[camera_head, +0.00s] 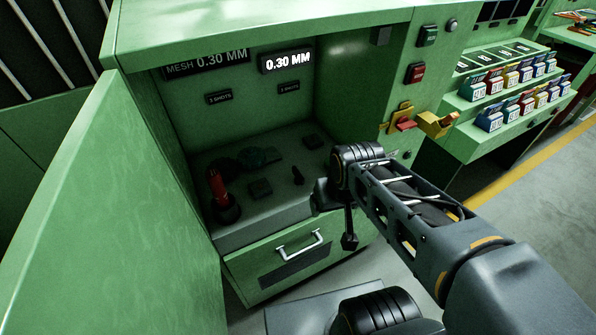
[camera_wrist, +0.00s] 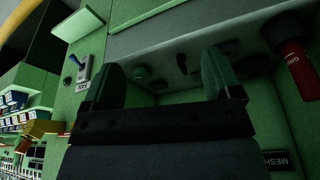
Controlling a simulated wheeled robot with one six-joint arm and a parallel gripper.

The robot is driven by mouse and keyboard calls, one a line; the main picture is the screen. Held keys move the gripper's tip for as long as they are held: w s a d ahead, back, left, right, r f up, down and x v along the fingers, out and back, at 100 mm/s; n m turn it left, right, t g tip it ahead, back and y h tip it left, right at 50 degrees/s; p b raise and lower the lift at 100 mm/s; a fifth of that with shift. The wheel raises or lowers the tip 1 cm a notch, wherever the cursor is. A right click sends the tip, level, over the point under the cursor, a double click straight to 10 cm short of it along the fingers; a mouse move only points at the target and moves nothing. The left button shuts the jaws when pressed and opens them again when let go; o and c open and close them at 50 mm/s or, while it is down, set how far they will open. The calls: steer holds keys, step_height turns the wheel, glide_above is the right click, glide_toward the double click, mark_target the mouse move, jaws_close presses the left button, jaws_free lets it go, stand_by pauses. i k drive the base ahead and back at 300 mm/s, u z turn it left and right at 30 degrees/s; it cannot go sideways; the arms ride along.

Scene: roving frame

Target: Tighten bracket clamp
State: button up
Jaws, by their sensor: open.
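My gripper (camera_head: 334,216) is open and empty in front of the cabinet opening, above the drawer. The wrist view shows its two dark green fingers (camera_wrist: 162,80) spread apart, with nothing between them touching. Beyond them are a round green knob (camera_wrist: 142,72) and a small dark lever (camera_wrist: 182,64). In the head view the cabinet's ledge holds a red-handled lever (camera_head: 217,187), a dark green lump (camera_head: 259,156), a dark block (camera_head: 260,188) and a small upright lever (camera_head: 298,175). The red handle (camera_wrist: 298,72) also shows in the wrist view. I cannot tell which part is the bracket clamp.
The open green door (camera_head: 110,210) stands at the left. A drawer (camera_head: 285,268) with a pale handle is below the ledge. A yellow bracket with a red part (camera_head: 404,124) projects from the right panel. Racks of coloured blocks (camera_head: 505,95) are further right.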

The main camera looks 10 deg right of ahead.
mark_target(299, 179)
steer(key=z, duration=0.05)
steer(key=k, duration=0.5)
steer(key=z, duration=1.1)
steer(key=i, duration=0.6)
steer(key=u, duration=2.05)
